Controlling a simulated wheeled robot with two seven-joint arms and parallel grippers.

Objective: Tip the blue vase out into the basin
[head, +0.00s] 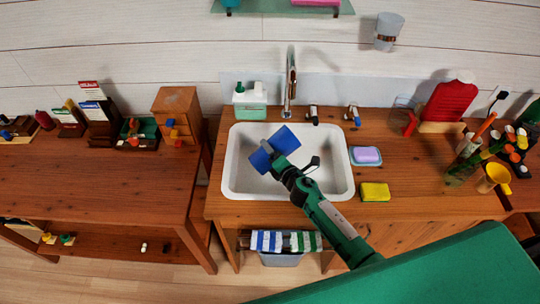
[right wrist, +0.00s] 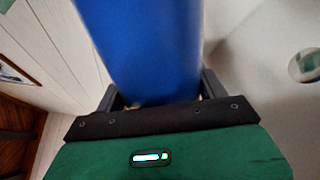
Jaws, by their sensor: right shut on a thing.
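The blue vase (head: 286,139) is held over the white basin (head: 232,180) and lies well over on its side, slanting across the picture. My right gripper (head: 272,154) is shut around the vase's middle, with blue showing on both sides of it. In the right wrist view the vase (right wrist: 140,45) fills the space between the two dark fingers of the gripper (right wrist: 162,92). The vase's mouth and any contents cannot be made out. My left gripper is not in view.
A tall tap (head: 291,75) stands behind the basin, with a soap dispenser (head: 250,100) to its left. A purple soap on a dish (head: 366,155) and a yellow sponge (head: 375,192) lie right of the basin. Bottles (head: 465,160) crowd the far right.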

